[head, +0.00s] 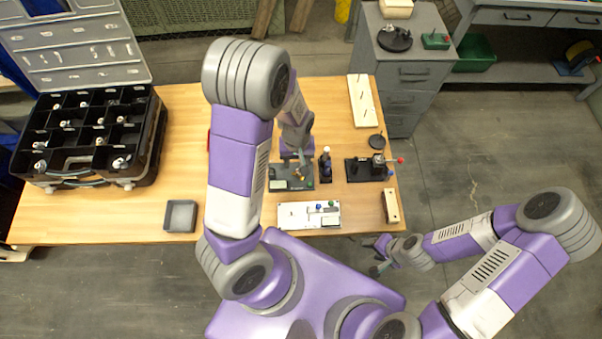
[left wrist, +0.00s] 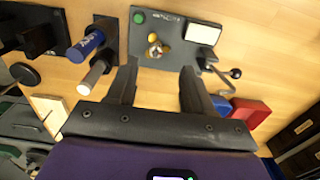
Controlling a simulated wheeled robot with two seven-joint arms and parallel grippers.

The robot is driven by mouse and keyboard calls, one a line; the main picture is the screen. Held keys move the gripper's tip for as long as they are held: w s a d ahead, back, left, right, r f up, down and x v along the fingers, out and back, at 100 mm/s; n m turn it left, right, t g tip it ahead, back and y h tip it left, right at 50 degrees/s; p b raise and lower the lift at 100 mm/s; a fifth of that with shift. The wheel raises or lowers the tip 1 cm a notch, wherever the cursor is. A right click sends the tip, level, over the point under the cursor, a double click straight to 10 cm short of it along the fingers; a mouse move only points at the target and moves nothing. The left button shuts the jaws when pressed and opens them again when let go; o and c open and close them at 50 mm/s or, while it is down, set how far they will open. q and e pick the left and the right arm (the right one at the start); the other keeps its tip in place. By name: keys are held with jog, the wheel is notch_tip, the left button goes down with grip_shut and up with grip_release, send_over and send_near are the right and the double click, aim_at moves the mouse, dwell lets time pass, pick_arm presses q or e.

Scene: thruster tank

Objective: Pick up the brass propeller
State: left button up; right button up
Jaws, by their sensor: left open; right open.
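The brass propeller (left wrist: 156,49) shows in the left wrist view as a small golden piece on a dark grey fixture plate (left wrist: 175,55) with a green button and a white panel. In the head view the same plate (head: 282,184) lies on the table's middle right, and the propeller (head: 299,174) is small and partly covered. My left gripper (left wrist: 158,72) is open and empty, its fingers spread to either side of the propeller's line and apart from it. My right gripper (head: 377,257) is open and empty, off the table's front edge.
A black stand (head: 365,169) is farther right. A white board (head: 308,215) lies in front. A red box (left wrist: 249,112) is near in the left wrist view. The compartment case (head: 80,140) sits far left.

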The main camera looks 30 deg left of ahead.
aim_at(298, 173)
pick_arm(q)
jog(key=f, duration=0.2)
jog(key=f+b, duration=0.1)
jog(key=f, duration=0.2)
jog(key=w+f+b, duration=0.1)
jog(key=f, duration=0.2)
grip_shut()
